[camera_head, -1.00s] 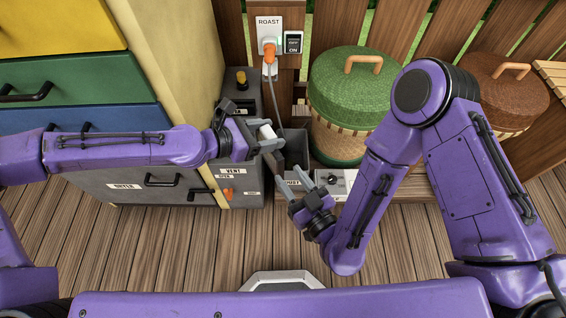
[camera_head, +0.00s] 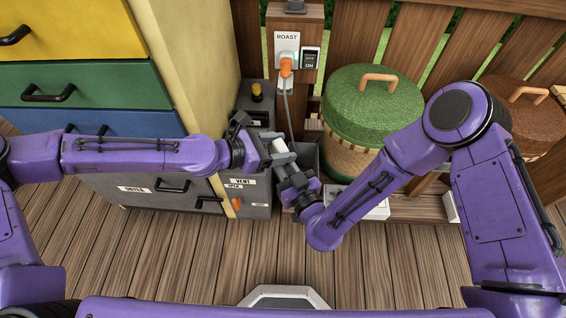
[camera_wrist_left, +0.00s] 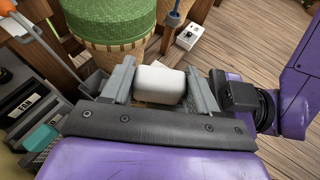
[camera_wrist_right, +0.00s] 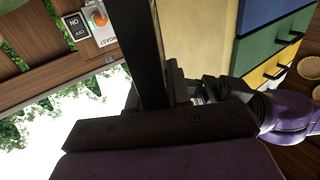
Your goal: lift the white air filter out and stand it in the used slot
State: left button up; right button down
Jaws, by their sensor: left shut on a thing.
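The white air filter (camera_head: 278,145) is between the fingers of my left gripper (camera_head: 276,150), beside the grey machine. The left wrist view shows it as a short white rounded block (camera_wrist_left: 160,85) with a grey finger on each side. My right gripper (camera_head: 284,171) is close below and in front of the left one. In the right wrist view its dark fingers (camera_wrist_right: 163,75) look close together, but I cannot tell how far apart they are or whether they hold anything. An open grey bin (camera_head: 309,158) is behind and right of the grippers. Its front is mostly hidden by my right gripper.
A ROAST outlet (camera_head: 287,50) has an orange plug and hanging cord. A green-lidded basket (camera_head: 372,105) and brown-lidded basket (camera_head: 520,110) stand right. The front floor is clear.

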pick_arm(q)
jog(key=o, duration=1.4)
jog(key=shift+c, duration=0.2)
pick_arm(e)
jog(key=shift+s+a, duration=0.1)
jog(key=shift+a, duration=0.05)
